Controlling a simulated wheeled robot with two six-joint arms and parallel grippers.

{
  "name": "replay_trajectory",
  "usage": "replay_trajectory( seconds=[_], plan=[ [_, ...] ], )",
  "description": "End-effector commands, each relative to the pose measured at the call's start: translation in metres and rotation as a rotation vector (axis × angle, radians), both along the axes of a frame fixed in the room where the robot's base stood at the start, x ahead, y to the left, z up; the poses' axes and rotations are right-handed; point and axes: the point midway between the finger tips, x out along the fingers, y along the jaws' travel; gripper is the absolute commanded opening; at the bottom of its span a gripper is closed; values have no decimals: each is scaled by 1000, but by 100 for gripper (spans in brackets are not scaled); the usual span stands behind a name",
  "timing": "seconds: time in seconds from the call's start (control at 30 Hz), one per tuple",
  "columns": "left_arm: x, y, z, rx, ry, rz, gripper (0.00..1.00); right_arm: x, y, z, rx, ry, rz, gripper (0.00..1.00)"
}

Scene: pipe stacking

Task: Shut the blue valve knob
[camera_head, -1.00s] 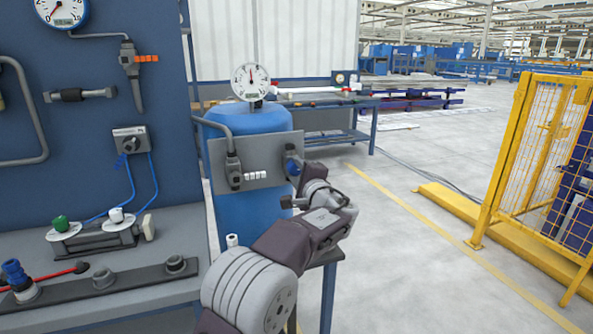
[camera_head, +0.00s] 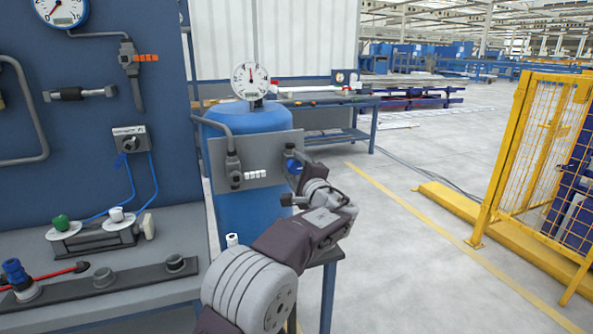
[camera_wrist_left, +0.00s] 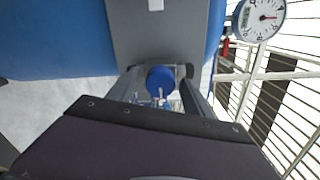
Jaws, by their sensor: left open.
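The blue valve knob (camera_head: 294,166) is at the right end of a grey plate (camera_head: 266,160) in front of the blue tank (camera_head: 240,212). In the left wrist view the round blue knob (camera_wrist_left: 160,79) sits between the two fingers of my left gripper (camera_wrist_left: 160,92). The jaws are open, with one finger on each side of the knob. I cannot tell whether either finger touches it. In the head view my left gripper (camera_head: 298,176) is at the knob, largely hidden by its own wrist. My right gripper is not in view.
A pressure gauge (camera_head: 250,80) stands on top of the tank; a gauge (camera_wrist_left: 262,18) also shows in the left wrist view. The blue panel (camera_head: 95,110) and grey bench (camera_head: 170,268) with fittings are at left. Open floor lies right, before a yellow cage (camera_head: 530,160).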

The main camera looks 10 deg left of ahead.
Motion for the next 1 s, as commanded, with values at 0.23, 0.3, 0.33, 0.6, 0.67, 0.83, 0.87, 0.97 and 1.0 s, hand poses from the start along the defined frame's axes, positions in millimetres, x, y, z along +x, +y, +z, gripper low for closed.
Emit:
replay_trajectory(
  seconds=[0.23, 0.3, 0.33, 0.6, 0.67, 0.83, 0.87, 0.97, 1.0],
  plan=[
    [-27, -20, 0, 0, 0, -5, 59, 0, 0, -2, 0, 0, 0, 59],
    [-41, -29, 0, 0, 0, -5, 59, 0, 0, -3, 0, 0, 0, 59],
    [-46, -33, 1, 0, 0, -4, 59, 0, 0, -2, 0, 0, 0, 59],
    [-75, -51, 0, 1, 0, -1, 59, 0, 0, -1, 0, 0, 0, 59],
    [-76, -51, 0, 1, 1, 0, 59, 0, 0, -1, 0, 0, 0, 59],
    [-75, -51, 0, 0, 0, 0, 59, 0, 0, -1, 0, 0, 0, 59],
    [-75, -51, 0, 0, 0, 0, 59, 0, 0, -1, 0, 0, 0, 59],
    [-75, -51, 0, 0, 0, 0, 59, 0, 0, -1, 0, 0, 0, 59],
    [-75, -51, 0, 0, 0, 0, 59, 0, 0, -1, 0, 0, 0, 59]
  ],
)
